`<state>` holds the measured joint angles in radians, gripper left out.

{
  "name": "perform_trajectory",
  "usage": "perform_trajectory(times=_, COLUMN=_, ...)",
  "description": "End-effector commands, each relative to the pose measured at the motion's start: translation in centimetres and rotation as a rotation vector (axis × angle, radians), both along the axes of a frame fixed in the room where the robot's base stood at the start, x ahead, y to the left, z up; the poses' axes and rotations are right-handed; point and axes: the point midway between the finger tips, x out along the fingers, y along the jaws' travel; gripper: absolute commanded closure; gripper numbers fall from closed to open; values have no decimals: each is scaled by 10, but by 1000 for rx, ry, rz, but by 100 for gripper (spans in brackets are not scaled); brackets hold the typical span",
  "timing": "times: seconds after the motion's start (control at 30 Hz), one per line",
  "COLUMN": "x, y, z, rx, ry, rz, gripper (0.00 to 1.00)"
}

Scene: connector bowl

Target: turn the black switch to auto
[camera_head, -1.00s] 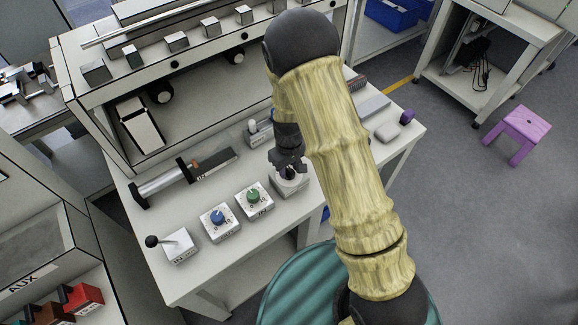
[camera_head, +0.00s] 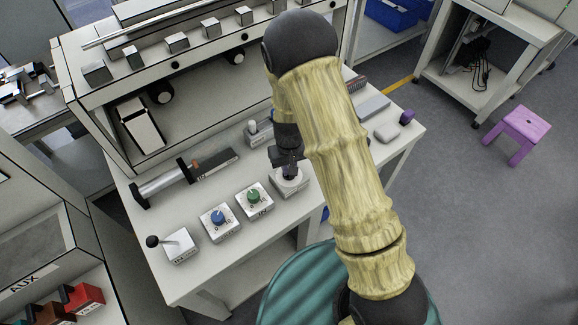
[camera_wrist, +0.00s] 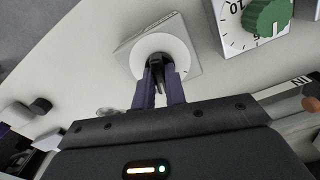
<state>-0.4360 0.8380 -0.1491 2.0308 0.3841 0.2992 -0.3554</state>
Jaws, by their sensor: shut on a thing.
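The black switch (camera_wrist: 156,62) stands on a round white dial plate on a light box (camera_wrist: 188,30). In the wrist view, the two purple fingers of my gripper (camera_wrist: 158,82) are closed on either side of the switch knob. In the head view, my gripper (camera_head: 287,168) points down onto the same box (camera_head: 291,188). There the knob is mostly hidden by the fingers. I cannot read any label around the switch, so its setting cannot be told.
A green knob box (camera_head: 254,203), a blue knob box (camera_head: 219,225) and a black-ball lever box (camera_head: 178,247) stand in a row to the left. A cylinder device (camera_head: 165,184) lies behind them. A grey item (camera_head: 387,132) lies to the right.

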Motion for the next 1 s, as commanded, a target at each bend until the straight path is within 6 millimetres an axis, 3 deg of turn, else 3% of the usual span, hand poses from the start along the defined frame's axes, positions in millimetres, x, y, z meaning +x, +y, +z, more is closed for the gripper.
perform_trajectory(times=0.53, x=0, y=1, z=1, rx=1, ry=0, rz=-429, gripper=100)
perform_trajectory(times=1.0, x=1, y=0, z=1, rx=1, ry=-2, rz=-532, gripper=100)
